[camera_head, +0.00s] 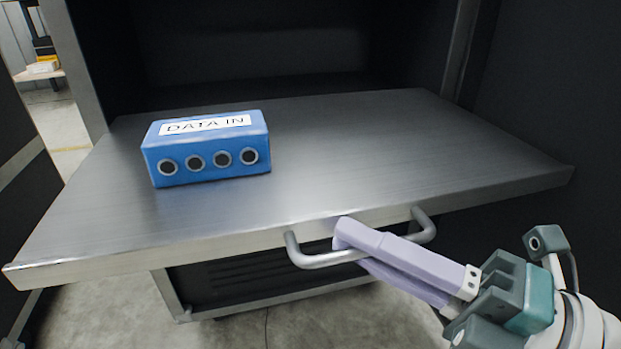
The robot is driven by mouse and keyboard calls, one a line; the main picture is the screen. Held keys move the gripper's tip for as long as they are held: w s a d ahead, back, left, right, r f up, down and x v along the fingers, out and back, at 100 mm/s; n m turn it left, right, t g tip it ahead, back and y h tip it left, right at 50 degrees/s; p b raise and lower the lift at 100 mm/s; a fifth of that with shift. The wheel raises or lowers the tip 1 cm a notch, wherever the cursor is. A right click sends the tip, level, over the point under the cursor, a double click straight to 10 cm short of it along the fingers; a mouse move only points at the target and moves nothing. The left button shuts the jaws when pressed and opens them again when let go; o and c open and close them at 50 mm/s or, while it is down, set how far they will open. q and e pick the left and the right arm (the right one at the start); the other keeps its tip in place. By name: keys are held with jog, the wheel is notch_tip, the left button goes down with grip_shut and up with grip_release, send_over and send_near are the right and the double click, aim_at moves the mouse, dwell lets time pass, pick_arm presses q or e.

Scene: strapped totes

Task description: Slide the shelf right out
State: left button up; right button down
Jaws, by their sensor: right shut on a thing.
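The shelf (360,150) is a flat grey metal tray that extends out of a dark cabinet toward me. A grey bar handle (310,261) is fixed to its front edge, right of centre. My right gripper (350,240) comes in from the lower right, and its pale purple fingers are shut on the handle bar. The fingers cover the middle of the bar. My left gripper is not in view.
A blue box (207,172) labelled "DATA IN" with a row of round ports sits on the left part of the shelf. The dark cabinet (270,45) stands behind, with dark panels at both sides. Bare concrete floor (110,310) shows below the shelf.

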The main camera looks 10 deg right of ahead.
jog(key=shift+a+r, duration=0.1)
jog(key=c, duration=1.4)
grip_release()
jog(key=o, duration=0.5)
jog(key=shift+s, duration=0.3)
jog(key=shift+c, duration=0.2)
jog(key=shift+w, duration=0.1)
jog(key=p+v, duration=0.1)
jog(key=v, duration=0.9)
